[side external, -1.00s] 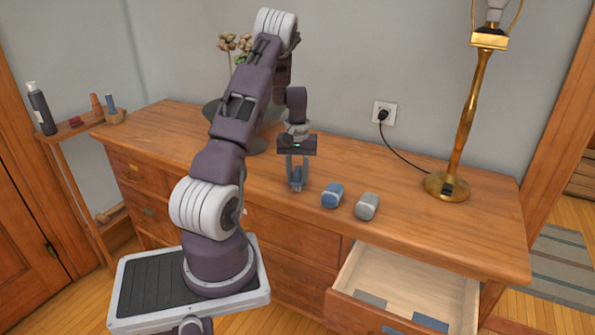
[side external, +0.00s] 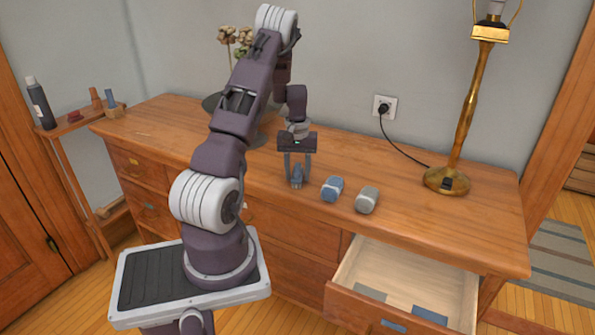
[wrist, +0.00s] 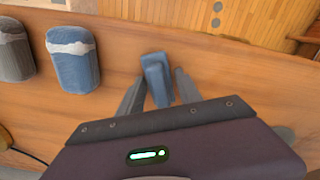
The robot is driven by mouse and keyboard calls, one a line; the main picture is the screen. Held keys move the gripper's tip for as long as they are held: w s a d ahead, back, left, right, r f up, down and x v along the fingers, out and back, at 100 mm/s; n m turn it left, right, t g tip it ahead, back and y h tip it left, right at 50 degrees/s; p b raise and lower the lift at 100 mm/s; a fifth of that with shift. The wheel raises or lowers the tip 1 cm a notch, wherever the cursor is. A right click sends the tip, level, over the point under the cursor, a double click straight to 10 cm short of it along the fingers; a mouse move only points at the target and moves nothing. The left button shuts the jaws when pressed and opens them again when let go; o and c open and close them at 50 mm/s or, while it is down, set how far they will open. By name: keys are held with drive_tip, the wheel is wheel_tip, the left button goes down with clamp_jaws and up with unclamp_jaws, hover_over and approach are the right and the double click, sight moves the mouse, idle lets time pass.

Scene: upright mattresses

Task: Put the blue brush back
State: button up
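A narrow blue object (wrist: 156,78) stands on the dresser top between my fingertips; I cannot tell whether it is the blue brush. My gripper (side external: 297,175) points down around it, with its fingers apart and gaps visible beside the object in the wrist view (wrist: 160,92). To its right in the side view lies a rounded blue brush-like block (side external: 332,189) with a pale band; in the wrist view it is at the upper left (wrist: 73,65). Beside that, apart from it, is a similar grey block (side external: 367,200). The open drawer (side external: 400,268) holds a flat grey patch (side external: 370,292) and a flat blue patch (side external: 430,314).
A brass lamp (side external: 458,120) stands at the right end of the dresser (side external: 430,222), its cord running to a wall socket (side external: 383,106). A flower vase is partly hidden behind my arm. A side shelf (side external: 72,124) at left holds bottles. The dresser front right is clear.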

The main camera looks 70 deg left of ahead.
drive_tip(key=shift+o, duration=0.7)
